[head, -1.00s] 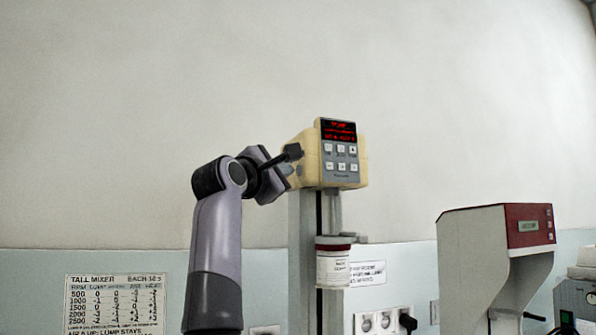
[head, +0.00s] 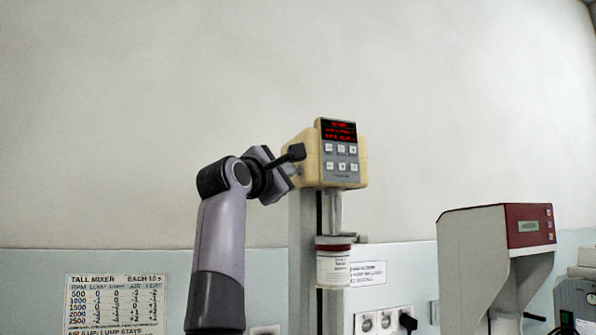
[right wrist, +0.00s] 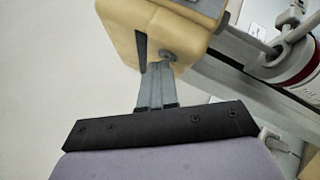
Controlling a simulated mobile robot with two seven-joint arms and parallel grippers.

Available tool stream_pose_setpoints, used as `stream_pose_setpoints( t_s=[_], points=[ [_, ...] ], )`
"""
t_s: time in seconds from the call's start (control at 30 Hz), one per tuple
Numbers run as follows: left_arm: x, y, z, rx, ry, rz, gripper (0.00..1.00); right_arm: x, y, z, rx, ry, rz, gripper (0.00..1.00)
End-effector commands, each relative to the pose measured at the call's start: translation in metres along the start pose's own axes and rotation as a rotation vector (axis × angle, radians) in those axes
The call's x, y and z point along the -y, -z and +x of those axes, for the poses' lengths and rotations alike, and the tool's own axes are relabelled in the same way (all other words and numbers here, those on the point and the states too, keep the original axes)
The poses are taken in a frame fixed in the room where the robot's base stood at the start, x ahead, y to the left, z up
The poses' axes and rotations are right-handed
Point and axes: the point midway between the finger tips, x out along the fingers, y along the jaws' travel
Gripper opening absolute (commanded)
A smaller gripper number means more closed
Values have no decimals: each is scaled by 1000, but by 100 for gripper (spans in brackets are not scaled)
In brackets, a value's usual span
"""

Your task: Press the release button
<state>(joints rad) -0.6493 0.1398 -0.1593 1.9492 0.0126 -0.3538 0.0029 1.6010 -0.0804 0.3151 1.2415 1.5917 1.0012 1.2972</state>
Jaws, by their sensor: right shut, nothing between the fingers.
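The mixer head (head: 308,148) is a cream housing on a tall grey post, with a lit red display (head: 338,130) and a small keypad (head: 341,158) on its front. In the right wrist view, a small round grey button (right wrist: 170,55) sits on the cream housing (right wrist: 125,20), beside a dark slot. My right gripper (right wrist: 157,68) is shut and empty, its grey fingertips right at this button. I cannot tell whether they touch it. In the head view my right gripper (head: 293,171) is at the housing's left side, and the button is hidden.
A red and white machine (head: 480,250) stands at the right. Wall sockets (head: 375,322) and a printed chart (head: 115,303) are low down. The wall at upper left is clear.

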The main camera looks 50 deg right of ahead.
Motion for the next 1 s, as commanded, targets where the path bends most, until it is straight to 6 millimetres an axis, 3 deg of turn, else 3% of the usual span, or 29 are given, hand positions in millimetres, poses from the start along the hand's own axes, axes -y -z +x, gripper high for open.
stream_pose_setpoints(
  t_s=[0.7,1.0],
  points=[
    [0,8,-6,0,0,0,0,-9,8,-12,0,1,-1,0],
    [0,22,-16,0,0,0,0,-25,22,-31,-2,-1,-3,0]
  ],
)
